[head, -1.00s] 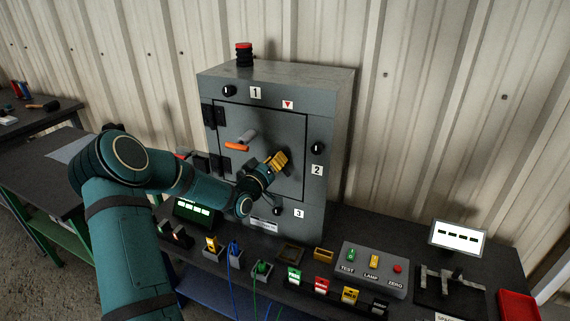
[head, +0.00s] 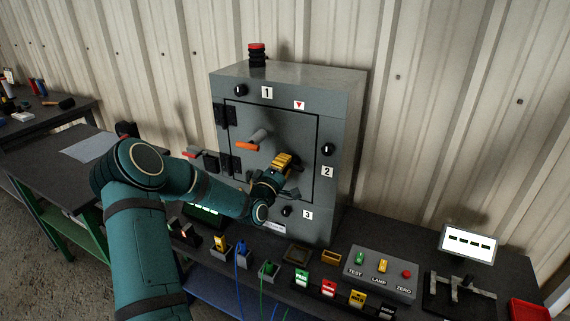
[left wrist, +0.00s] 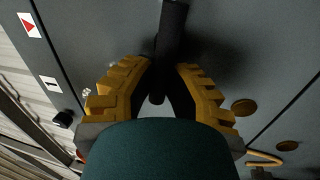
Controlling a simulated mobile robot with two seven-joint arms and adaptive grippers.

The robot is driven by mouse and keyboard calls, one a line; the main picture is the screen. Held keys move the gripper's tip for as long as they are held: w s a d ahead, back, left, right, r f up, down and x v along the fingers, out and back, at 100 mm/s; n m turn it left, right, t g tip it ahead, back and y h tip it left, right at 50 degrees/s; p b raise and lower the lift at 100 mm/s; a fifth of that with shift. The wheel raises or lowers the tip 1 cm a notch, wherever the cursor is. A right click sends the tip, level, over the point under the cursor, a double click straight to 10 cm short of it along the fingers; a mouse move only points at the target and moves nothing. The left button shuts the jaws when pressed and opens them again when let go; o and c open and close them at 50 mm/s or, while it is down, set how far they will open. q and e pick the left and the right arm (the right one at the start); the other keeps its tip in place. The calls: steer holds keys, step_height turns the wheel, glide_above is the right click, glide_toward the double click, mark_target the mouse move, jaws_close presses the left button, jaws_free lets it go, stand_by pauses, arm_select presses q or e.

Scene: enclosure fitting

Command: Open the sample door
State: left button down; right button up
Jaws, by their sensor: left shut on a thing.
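The sample door (head: 240,120) is a grey panel in the front of a grey metal cabinet (head: 340,115), with black hinges (head: 225,115) on its left. It looks shut in its frame. A grey lever with an orange end (head: 247,146) sticks out near the door's middle. My left gripper (head: 287,162), with yellow fingers, is at the door's right part, to the right of the orange end. In the left wrist view my left gripper (left wrist: 160,85) is shut on a dark bar (left wrist: 172,30), which looks like the door handle. My right gripper is out of view.
Knobs with labels 1, 2 and 3 (head: 307,215) surround the door. A red beacon (head: 256,53) stands on top. The bench in front holds coloured blocks (head: 303,280), a button box (head: 380,272), a lit display (head: 468,243) and a red tray (head: 528,310).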

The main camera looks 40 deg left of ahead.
arm_select(q)
steer(key=shift+f+n, duration=0.15)
steer(key=shift+n, duration=0.15)
stand_by(0.4)
steer(key=s+a+m+h+p, duration=0.1)
steer(key=s+h+p, duration=0.1)
steer(key=s, duration=0.8)
steer(key=shift+s+a, duration=0.15)
steer(key=shift+s, duration=0.25)
steer(key=c, duration=0.9)
jaws_free()
steer(key=v, duration=1.2)
steer(key=shift+w+f, duration=0.1)
